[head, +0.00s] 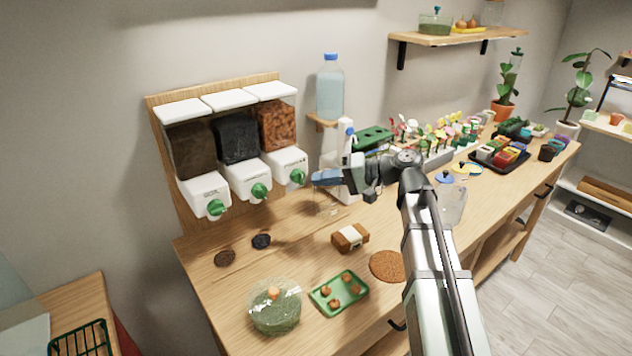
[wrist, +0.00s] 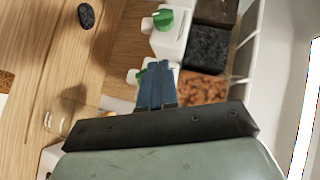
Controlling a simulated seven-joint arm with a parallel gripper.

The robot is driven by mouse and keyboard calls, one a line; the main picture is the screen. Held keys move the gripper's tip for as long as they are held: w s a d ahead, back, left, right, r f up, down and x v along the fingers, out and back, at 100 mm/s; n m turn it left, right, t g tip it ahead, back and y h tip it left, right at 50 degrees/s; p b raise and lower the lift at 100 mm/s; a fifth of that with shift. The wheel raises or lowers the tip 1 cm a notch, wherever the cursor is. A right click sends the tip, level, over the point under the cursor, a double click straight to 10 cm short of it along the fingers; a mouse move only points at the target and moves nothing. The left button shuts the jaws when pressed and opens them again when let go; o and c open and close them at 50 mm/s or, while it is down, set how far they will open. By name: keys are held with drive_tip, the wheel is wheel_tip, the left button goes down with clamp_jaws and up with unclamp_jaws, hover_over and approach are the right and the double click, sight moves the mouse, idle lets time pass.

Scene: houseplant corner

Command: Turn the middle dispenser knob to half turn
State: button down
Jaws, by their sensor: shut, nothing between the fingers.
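Three dispensers hang on a wooden backboard (head: 221,88). The middle one (head: 237,137) holds black material and has a green knob (head: 260,191) on its white outlet. In the wrist view this knob (wrist: 163,19) is near the top. Its exact turn angle is hard to read. The left knob (head: 216,207) and right knob (head: 297,176) are also green. My gripper (head: 316,179) has blue fingers, shut and empty, just right of the right knob in the head view. In the wrist view my fingers (wrist: 160,66) partly cover the right outlet and its knob (wrist: 141,77); the middle knob is clear of them.
A water bottle (head: 330,88) stands on a small shelf right of the dispensers. Below on the bench (head: 215,283) are two dark patches, a brown-and-white block (head: 350,237), a green tray (head: 338,293) and a terrarium bowl (head: 275,306).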

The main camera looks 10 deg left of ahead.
approach(267, 198)
drive_tip(key=w+a, duration=0.3)
drive_tip(key=w, duration=0.1)
drive_tip(key=shift+s+a+f, duration=0.15)
drive_tip(key=shift+s+a, duration=0.35)
drive_tip(key=shift+a, duration=0.1)
drive_tip(key=shift+s+a+f, duration=0.15)
drive_tip(key=shift+s+a, duration=0.3)
drive_tip(key=shift+a, duration=0.15)
drive_tip(key=shift+s+a+f, duration=0.3)
drive_tip(key=shift+s+a, duration=0.1)
drive_tip(key=shift+a, duration=0.1)
drive_tip(key=shift+s+a+f+m+g+y, duration=0.2)
drive_tip(key=shift+f+m+y, duration=0.1)
drive_tip(key=shift+m+y, duration=0.2)
drive_tip(key=shift+s+a+f+m+g+y, duration=0.1)
drive_tip(key=shift+s+f+m+y, duration=0.15)
drive_tip(key=shift+m+y, duration=0.2)
drive_tip(key=shift+f, duration=0.15)
drive_tip(key=shift+a, duration=0.1)
